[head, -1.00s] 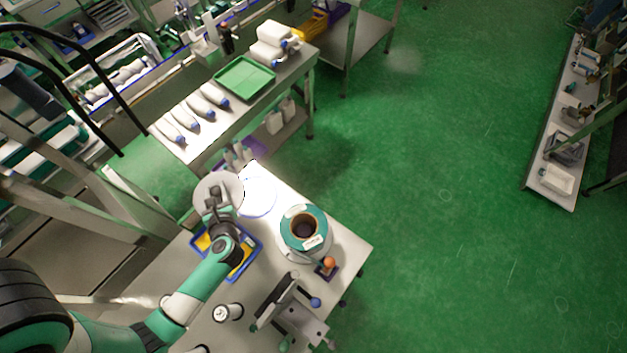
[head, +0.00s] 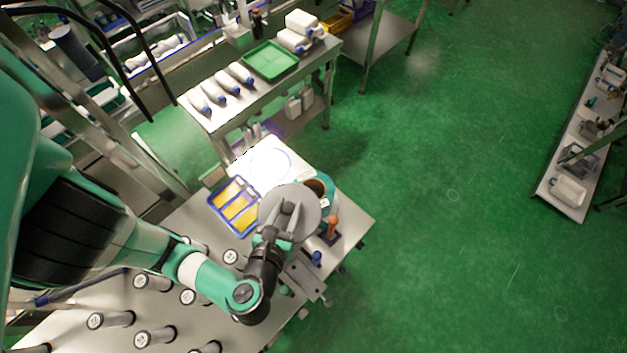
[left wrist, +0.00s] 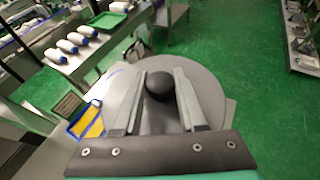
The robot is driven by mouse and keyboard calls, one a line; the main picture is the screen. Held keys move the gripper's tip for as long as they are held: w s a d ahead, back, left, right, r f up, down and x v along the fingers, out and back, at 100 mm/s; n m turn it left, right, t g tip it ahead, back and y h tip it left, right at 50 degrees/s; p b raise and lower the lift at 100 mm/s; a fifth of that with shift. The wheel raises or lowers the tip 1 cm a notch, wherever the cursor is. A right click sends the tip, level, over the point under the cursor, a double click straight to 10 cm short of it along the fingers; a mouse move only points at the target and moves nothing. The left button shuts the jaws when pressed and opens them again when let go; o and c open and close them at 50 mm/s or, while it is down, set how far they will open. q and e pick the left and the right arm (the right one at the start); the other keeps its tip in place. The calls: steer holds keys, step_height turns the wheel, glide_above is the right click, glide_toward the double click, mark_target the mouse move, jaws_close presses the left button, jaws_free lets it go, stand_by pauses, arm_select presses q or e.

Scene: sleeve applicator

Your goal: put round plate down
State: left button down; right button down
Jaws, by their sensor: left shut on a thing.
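The round plate (head: 301,204) is a flat grey disc with a dark round knob (left wrist: 160,86) at its middle. My left gripper (head: 287,211) is shut on the knob, and the plate is held above the table. In the left wrist view the two fingers of the left gripper (left wrist: 159,98) lie on either side of the knob. In the head view the plate partly covers the teal-rimmed round applicator (head: 322,185), so I cannot tell the gap between them. My right gripper is not in view.
A blue-rimmed tray with yellow compartments (head: 253,222) lies left of the plate. A bright round outline (head: 268,165) marks a clear patch of the table behind. An orange-topped knob (head: 333,225) stands to the right.

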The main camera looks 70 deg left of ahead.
mark_target(301, 189)
arm_select(q)
steer(key=x, duration=0.6)
steer(key=w+x, duration=0.1)
steer(key=x, duration=0.2)
steer(key=shift+w+d+f, duration=0.15)
steer(key=shift+d+f, duration=0.1)
steer(key=w+a+f+b, duration=0.3)
steer(key=f, duration=0.6)
steer(key=shift+w+a, duration=0.25)
steer(key=shift+w, duration=0.15)
steer(key=shift+f, duration=0.1)
steer(key=shift+f+b, duration=0.55)
steer(key=shift+c, duration=2.3)
jaws_free()
